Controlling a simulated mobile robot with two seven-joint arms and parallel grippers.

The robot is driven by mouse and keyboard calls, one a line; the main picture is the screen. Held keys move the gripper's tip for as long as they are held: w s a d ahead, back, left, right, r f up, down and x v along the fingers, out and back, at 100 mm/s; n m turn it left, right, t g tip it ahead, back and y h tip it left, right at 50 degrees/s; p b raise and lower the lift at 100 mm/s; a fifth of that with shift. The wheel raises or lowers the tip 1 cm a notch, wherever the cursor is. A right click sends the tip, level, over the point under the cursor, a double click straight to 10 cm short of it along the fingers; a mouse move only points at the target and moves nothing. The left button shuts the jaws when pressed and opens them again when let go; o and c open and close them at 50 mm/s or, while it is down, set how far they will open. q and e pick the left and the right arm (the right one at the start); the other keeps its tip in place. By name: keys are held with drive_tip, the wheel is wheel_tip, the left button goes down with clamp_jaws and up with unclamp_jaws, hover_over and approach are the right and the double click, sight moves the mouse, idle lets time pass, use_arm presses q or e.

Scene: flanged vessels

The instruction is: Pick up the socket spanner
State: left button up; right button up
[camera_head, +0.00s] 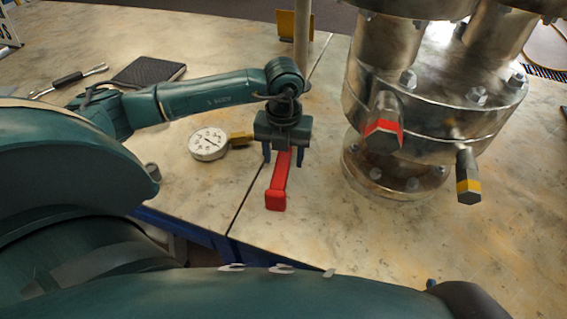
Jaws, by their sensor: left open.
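My left gripper (283,158) points down over the table, open, with its two fingers apart. A red handle-shaped thing (277,191) lies on the table, its upper end between or just below the fingers and partly hidden by the gripper; its near end is a thicker block. I cannot tell whether the fingers touch it. A slim metal tool with a black grip (69,80) lies at the far left, away from the gripper. I cannot tell for sure which of these two is the socket spanner. My right gripper is not in view.
A pressure gauge (208,143) with a brass fitting lies just left of the gripper. A black notebook (150,70) lies behind my left arm. A large flanged metal vessel (430,105) with protruding capped ports stands at right. The table (335,235) is clear at front right.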

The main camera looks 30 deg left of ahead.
use_arm(q)
wheel_tip(320, 180, down, 3)
drive_tip(key=shift+r, duration=0.15)
drive_tip(key=shift+c, duration=0.5)
drive_tip(key=c, duration=1.1)
